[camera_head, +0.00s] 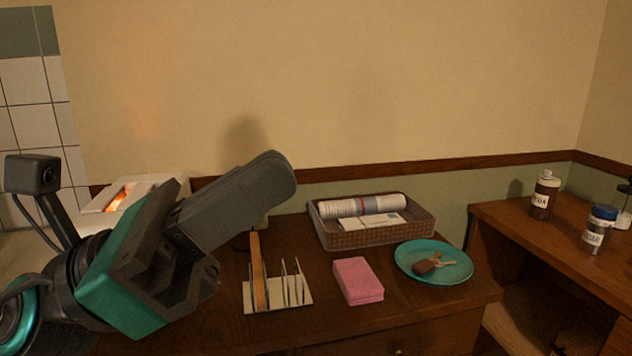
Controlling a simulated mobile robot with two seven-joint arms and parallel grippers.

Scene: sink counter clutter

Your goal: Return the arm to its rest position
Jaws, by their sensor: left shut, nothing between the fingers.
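My left gripper (268,172) comes in from the left in the head view, with dark fingers and a green body. Its fingers are shut together and nothing shows between them. It is held above the left part of the wooden counter, in front of a white appliance, and its fingertips point up and to the right. It hides part of the counter behind it. My right gripper is not in view.
On the counter (415,309) are a slotted rack (278,307), a pink sponge-like block (358,281), a teal plate (405,262) with keys, and a basket (380,238) with a rolled paper. A white toaster-like appliance (165,184) glows orange. Bottles (544,196) stand on the right counter.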

